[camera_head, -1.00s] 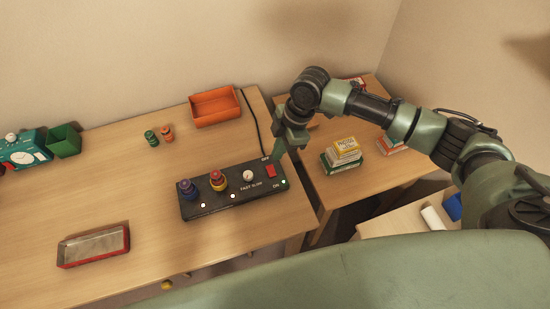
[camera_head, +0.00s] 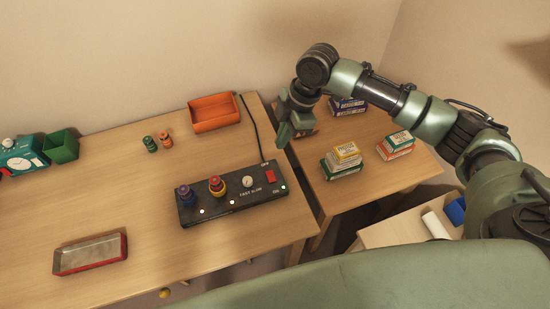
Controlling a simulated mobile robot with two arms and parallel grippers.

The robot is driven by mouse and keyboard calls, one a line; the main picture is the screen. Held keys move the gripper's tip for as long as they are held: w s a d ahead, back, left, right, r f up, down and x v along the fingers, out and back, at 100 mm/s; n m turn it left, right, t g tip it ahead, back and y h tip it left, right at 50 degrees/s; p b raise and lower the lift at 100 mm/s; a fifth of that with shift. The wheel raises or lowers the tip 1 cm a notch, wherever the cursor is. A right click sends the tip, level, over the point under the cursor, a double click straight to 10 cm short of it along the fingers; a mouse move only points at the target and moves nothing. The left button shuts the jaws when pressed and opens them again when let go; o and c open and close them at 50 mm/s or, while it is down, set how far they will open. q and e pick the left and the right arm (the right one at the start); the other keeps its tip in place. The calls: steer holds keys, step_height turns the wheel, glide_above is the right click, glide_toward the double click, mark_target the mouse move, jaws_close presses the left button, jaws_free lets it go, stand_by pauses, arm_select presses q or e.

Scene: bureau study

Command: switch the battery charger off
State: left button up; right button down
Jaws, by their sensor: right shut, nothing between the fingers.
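The battery charger (camera_head: 235,203) is a long black box near the desk's right edge. A purple-topped battery and a red-and-yellow one stand in its left part. A white knob (camera_head: 248,181) sits over the "FAST SLOW" label. The red switch (camera_head: 270,176) is at its right end, between the "OFF" label at the back and "ON" at the front; which way it is tipped is too small to tell. A pale dot beside "ON" looks bright. My right gripper (camera_head: 281,143) is shut and empty, behind the switch and apart from it. My left gripper is out of view.
An orange tray (camera_head: 214,113) stands at the back, with green and orange batteries (camera_head: 158,142) to its left. A metal tray (camera_head: 90,254) lies front left. Stacked boxes (camera_head: 341,160) stand on the right side table (camera_head: 325,197). A black cable (camera_head: 250,127) runs behind the charger.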

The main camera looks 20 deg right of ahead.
mark_target(269, 173)
steer(key=p+x, duration=0.1)
steer(key=x, duration=0.3)
steer(key=p+x, duration=0.1)
steer(key=x, duration=0.3)
steer(key=d+p+x, duration=0.1)
steer(key=x, duration=0.4)
steer(key=shift+w+f, duration=0.1)
steer(key=shift+f, duration=0.5)
steer(key=shift+w+f+b, duration=0.15)
steer(key=shift+f+b, duration=0.25)
steer(key=shift+b, duration=0.05)
